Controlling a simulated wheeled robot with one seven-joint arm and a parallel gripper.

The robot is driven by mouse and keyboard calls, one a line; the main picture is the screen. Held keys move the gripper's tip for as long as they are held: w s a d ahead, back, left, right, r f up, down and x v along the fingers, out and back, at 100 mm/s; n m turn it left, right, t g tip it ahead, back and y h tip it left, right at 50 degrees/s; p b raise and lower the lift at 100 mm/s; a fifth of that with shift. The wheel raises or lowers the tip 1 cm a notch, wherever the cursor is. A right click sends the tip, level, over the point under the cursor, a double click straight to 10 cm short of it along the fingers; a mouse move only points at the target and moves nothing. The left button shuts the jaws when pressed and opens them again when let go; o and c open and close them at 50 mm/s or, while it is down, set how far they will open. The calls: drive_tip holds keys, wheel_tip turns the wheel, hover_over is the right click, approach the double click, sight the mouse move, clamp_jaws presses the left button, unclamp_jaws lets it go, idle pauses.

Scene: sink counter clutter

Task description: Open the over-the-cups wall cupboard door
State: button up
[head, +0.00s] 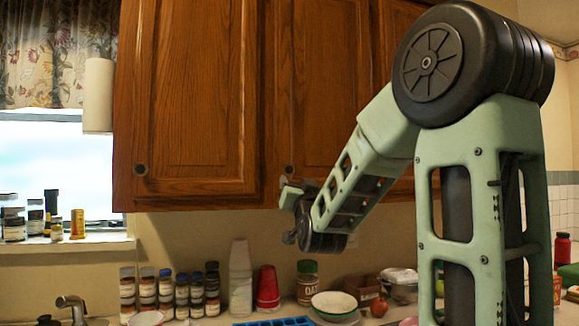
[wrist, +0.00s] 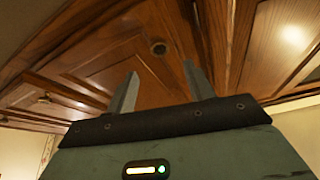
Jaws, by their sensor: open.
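The wooden wall cupboard has a left door (head: 195,90) and a middle door (head: 315,90), both closed. The middle door, roughly above the red cups (head: 267,287) and white cups (head: 240,280), has a small round knob (head: 289,170) at its lower left. My gripper (head: 286,192) is just below this knob, in front of the door's lower edge. In the wrist view my gripper (wrist: 160,82) is open and empty, with its two fingers apart. A round knob (wrist: 158,48) shows beyond the fingertips, roughly between them; I see no contact.
The left door has its own knob (head: 141,170). Below, the counter holds spice jars (head: 165,295), an oats jar (head: 307,282), a bowl (head: 334,303) and a pot (head: 400,285). A paper towel roll (head: 98,95) hangs left of the cupboard.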

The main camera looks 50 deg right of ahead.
sight(289, 170)
drive_tip(key=p+x, duration=0.3)
drive_tip(key=x, duration=0.5)
drive_tip(key=shift+w+d+r, duration=0.15)
drive_tip(key=shift+w, duration=0.05)
clamp_jaws()
